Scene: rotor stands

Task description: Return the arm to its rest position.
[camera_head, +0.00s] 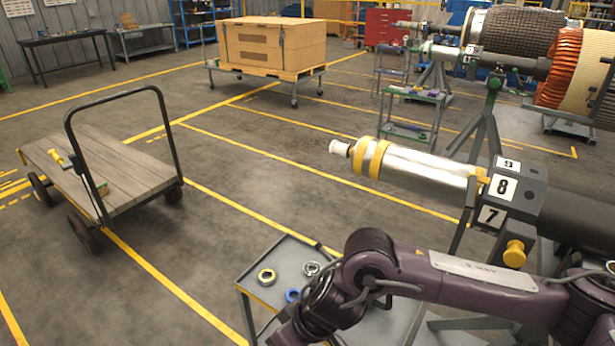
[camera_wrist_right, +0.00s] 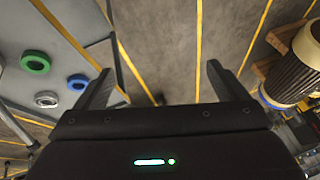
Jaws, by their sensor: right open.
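My right arm (camera_head: 470,285) comes in from the right in the head view, bent over a small grey cart. Its hand runs down out of the bottom edge, so the fingers are hidden there. In the right wrist view my right gripper (camera_wrist_right: 160,70) is open, with bare floor between its two spread fingers and nothing held. My left arm and gripper show in neither view.
A rotor shaft (camera_head: 420,168) on a numbered stand (camera_head: 528,195) is close behind my arm. A flatbed trolley (camera_head: 120,165) stands left; floor between is clear.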

